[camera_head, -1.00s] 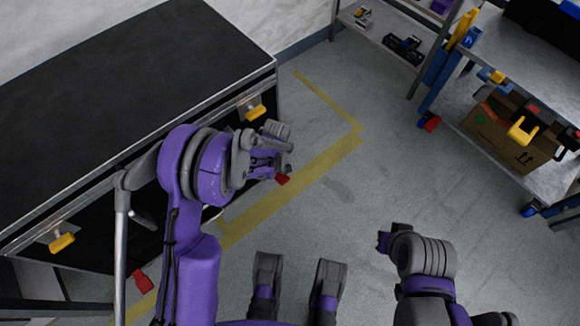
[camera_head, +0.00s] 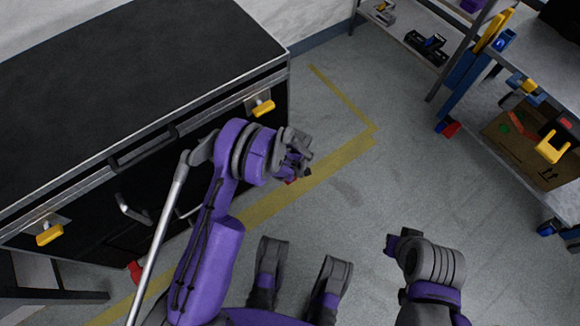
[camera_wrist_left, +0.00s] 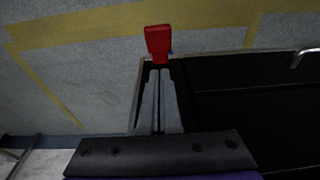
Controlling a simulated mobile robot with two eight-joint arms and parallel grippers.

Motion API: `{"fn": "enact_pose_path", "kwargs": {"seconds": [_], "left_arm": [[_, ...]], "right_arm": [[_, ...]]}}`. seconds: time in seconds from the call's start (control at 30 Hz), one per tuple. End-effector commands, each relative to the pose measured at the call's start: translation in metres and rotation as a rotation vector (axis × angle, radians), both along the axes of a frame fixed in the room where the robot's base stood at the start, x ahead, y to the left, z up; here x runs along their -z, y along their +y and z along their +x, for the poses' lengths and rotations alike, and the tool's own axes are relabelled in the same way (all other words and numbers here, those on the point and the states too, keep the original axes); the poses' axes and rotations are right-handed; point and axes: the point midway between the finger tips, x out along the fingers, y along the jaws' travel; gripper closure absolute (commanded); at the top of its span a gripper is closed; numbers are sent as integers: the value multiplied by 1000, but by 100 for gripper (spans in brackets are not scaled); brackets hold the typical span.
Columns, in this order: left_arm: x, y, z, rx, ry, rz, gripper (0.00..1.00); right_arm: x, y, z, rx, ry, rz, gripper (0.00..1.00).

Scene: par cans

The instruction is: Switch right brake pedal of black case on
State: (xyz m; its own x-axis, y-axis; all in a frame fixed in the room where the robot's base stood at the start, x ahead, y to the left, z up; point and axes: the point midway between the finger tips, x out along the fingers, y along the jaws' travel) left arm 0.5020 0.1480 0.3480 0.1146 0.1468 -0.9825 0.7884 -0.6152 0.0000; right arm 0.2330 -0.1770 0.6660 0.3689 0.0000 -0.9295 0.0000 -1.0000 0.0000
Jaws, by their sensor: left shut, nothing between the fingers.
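The black case (camera_head: 120,85) stands at the left of the head view, with yellow latches (camera_head: 262,108) on its front. Its right brake pedal, a small red tab (camera_head: 291,181), is mostly hidden behind my left gripper (camera_head: 300,158). In the left wrist view the red pedal (camera_wrist_left: 158,42) shows clearly, just beyond the fingertips of my left gripper (camera_wrist_left: 159,72). That gripper is shut and empty; I cannot tell whether it touches the pedal. The left red pedal (camera_head: 135,272) is low at the case's other end. My right gripper (camera_head: 392,244) is over the floor, away from the case.
A shelf cart (camera_head: 480,130) with a cardboard box (camera_head: 522,158) stands at the right. Another shelf (camera_head: 400,28) holds small items at the back. Grey floor with a yellow line (camera_head: 335,165) lies open between the case and the cart.

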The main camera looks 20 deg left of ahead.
Motion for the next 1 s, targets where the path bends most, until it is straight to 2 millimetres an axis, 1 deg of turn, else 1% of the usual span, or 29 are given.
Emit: {"fn": "enact_pose_path", "kwargs": {"seconds": [0.03,0.3,0.4,0.5,0.6,0.7,1.0], "left_arm": [[12,2,1,-1,0,0,100],[69,11,8,-2,-1,1,100],[88,13,10,-1,-1,1,100],[103,9,7,0,-1,-1,100],[113,7,6,0,0,0,100],[119,5,4,0,0,0,100],[121,5,4,0,0,0,100]], "right_arm": [[4,0,1,0,1,0,100],[19,0,3,0,3,0,100],[23,0,4,0,3,0,100],[26,0,5,0,2,0,100],[28,0,5,0,2,0,100],[29,0,5,0,1,0,100],[29,0,5,0,1,0,100]]}}
